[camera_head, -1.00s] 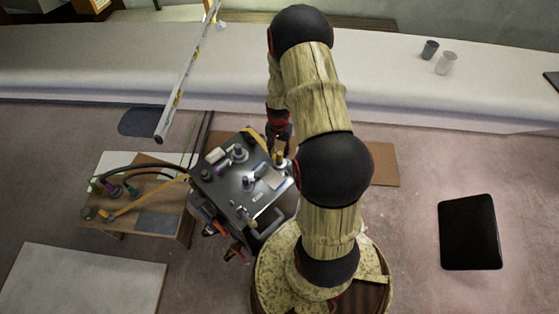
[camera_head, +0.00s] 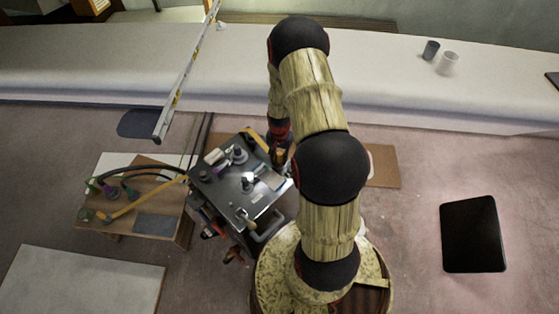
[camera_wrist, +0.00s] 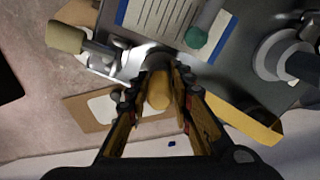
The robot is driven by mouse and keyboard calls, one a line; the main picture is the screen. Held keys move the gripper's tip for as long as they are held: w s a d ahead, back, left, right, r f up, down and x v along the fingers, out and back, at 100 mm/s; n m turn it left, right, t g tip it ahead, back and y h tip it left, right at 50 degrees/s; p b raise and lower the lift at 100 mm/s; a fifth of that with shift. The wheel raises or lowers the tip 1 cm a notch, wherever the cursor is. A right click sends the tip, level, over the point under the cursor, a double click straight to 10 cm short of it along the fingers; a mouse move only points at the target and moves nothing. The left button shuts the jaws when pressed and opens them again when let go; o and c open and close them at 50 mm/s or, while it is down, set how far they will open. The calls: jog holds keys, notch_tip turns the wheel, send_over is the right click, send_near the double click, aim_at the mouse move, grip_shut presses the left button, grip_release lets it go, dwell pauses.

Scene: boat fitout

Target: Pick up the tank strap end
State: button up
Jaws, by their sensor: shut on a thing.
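A short, rounded yellow piece (camera_wrist: 158,90), which I take to be the tank strap end, stands between my fingers in the wrist view. My gripper (camera_wrist: 160,75) is shut on it, one finger on each side. A bright metal fitting lies right behind it. My gripper (camera_head: 279,155) also shows in the head view, at the far right corner of the dark metal tank (camera_head: 222,185), partly hidden by my arm. A flat yellow strap (camera_wrist: 255,128) runs by the tank edge in the wrist view. How it joins the held piece is hidden.
The tank top carries several fittings, a green knob (camera_wrist: 196,38) and a labelled plate. A low wooden table (camera_head: 168,225) with hoses stands left. A long white bench (camera_head: 380,85) runs behind, with two cups. A black panel (camera_head: 473,234) lies on open floor at right.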

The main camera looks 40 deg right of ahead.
aim_at(280, 154)
grip_shut()
jog(key=shift+r, duration=0.45)
notch_tip(280, 154, up, 2)
jog(key=shift+r+p, duration=0.2)
jog(key=shift+p, duration=0.65)
jog(key=s+a+r+p, duration=0.4)
jog(key=s+a+r, duration=0.3)
jog(key=a, duration=0.5)
notch_tip(280, 154, up, 3)
jog(key=shift+f, duration=0.15)
